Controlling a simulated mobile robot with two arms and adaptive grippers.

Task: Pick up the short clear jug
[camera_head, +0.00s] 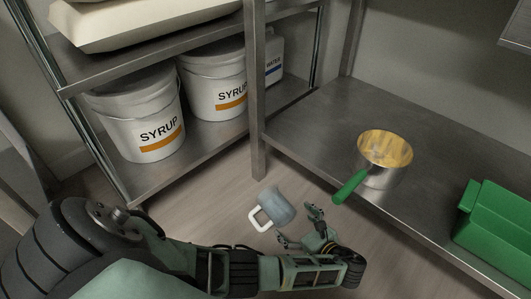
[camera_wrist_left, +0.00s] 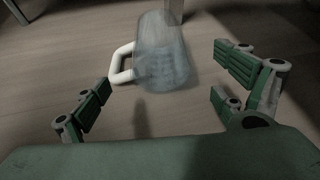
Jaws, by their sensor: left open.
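The short clear jug (camera_head: 277,206) is a bluish see-through vessel with a white handle. In the head view it appears tilted just beyond my left gripper (camera_head: 300,228), over the wooden floor. In the left wrist view the jug (camera_wrist_left: 162,55) looks blurred, with its handle to the left. My left gripper is open. Its green fingers stand to either side below the jug in the wrist view, apart from it, with nothing between them. I cannot tell whether the jug rests on the floor or is above it. My right gripper is not in view.
A steel shelf (camera_head: 200,150) with two syrup buckets (camera_head: 135,112) (camera_head: 213,80) and a water jug (camera_head: 274,58) stands at the back left. A steel table (camera_head: 305,125) on the right holds a pot with a green handle (camera_head: 384,165) and a green bin (camera_head: 495,225).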

